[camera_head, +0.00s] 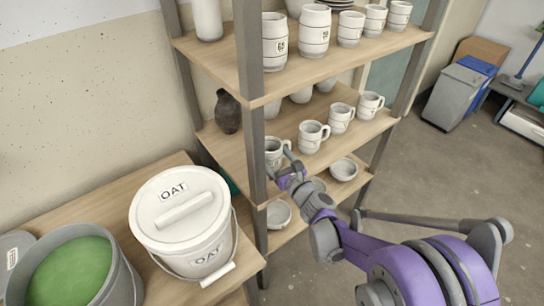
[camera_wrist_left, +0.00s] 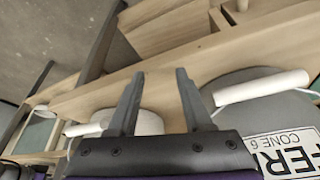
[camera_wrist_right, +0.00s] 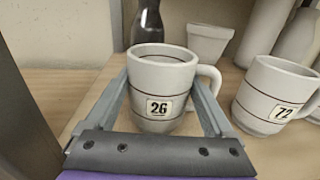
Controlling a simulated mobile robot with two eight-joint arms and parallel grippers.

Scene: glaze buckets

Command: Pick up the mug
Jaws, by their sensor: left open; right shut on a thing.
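A white mug (camera_wrist_right: 160,84) with a dark band and a label reading 26 stands between the fingers of my right gripper (camera_wrist_right: 162,95), with its handle to the right. In the head view the same mug (camera_head: 273,148) is at the left end of the middle shelf, partly behind the shelf post, with my right gripper (camera_head: 281,163) at it. The right gripper is shut on the mug, which appears upright at shelf level; whether it touches the board cannot be told. My left gripper (camera_wrist_left: 156,100) is open, with nothing held between its fingers.
Another mug (camera_wrist_right: 272,97) labelled 72 stands close on the right, with a dark vase (camera_head: 228,112) behind. The shelf post (camera_head: 257,150) is close to the right gripper. A lidded OAT bucket (camera_head: 182,221) and an open bucket of green glaze (camera_head: 72,272) stand at lower left.

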